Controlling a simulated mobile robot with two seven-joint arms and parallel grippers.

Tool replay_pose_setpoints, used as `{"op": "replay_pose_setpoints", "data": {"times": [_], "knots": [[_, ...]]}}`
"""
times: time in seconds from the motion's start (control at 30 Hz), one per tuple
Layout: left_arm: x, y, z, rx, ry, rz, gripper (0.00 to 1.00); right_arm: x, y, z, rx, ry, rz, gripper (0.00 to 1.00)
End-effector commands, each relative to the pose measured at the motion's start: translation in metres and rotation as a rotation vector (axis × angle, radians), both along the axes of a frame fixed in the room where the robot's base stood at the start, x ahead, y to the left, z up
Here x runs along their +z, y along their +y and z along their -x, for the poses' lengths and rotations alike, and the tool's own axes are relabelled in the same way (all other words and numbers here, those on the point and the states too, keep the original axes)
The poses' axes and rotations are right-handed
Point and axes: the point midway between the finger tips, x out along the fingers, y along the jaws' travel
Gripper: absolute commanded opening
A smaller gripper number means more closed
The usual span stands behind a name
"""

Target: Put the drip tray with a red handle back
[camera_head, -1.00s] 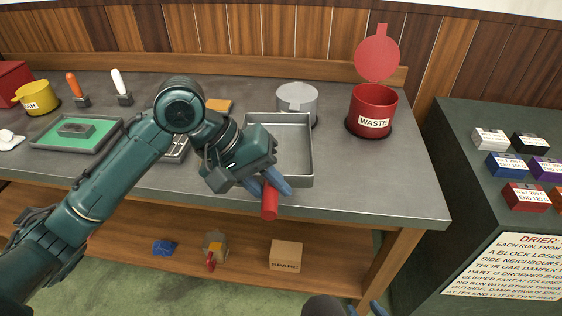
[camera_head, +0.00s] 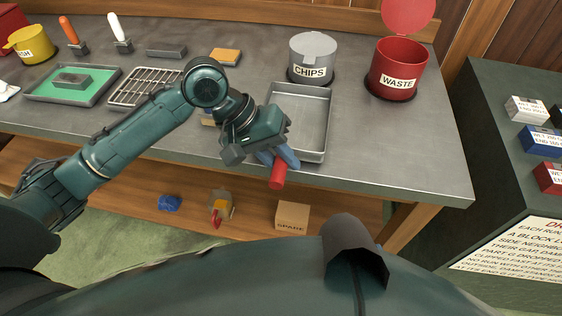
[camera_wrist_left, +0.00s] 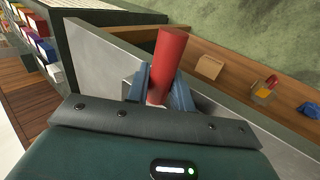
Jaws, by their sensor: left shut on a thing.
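The drip tray (camera_head: 314,146) is a shallow grey metal pan lying at the front edge of the bench, empty where I can see it. Its red handle (camera_head: 277,175) points out over the front edge. My left gripper (camera_head: 276,157) is shut around the handle, with blue fingers on both sides. In the left wrist view the red handle (camera_wrist_left: 168,62) stands between the fingertips (camera_wrist_left: 160,88). The join of handle and tray is hidden by the gripper. My right gripper is not in view.
A grey CHIPS bin (camera_head: 312,55) and a red open-lidded WASTE bin (camera_head: 398,70) stand behind the tray. A wire rack (camera_head: 143,88) and a green-lined tray (camera_head: 72,84) lie to the left. A SPARE box (camera_head: 292,218) sits on the shelf below. The bench right of the tray is clear.

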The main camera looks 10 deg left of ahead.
Motion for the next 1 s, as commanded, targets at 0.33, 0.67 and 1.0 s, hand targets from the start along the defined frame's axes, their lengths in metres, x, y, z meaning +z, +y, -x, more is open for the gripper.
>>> {"op": "replay_pose_setpoints", "data": {"times": [0.33,0.67,1.0], "knots": [[-0.0136,0.0000,-0.0002,-0.001,-0.003,0.000,0.00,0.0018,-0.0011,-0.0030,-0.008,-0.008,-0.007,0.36],[-0.0160,0.0000,0.0002,0.000,0.000,0.000,0.43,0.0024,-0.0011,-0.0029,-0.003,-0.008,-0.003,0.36],[-0.0117,0.0014,-0.0002,0.001,-0.003,-0.001,0.45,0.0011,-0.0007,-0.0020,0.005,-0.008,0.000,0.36]]}}
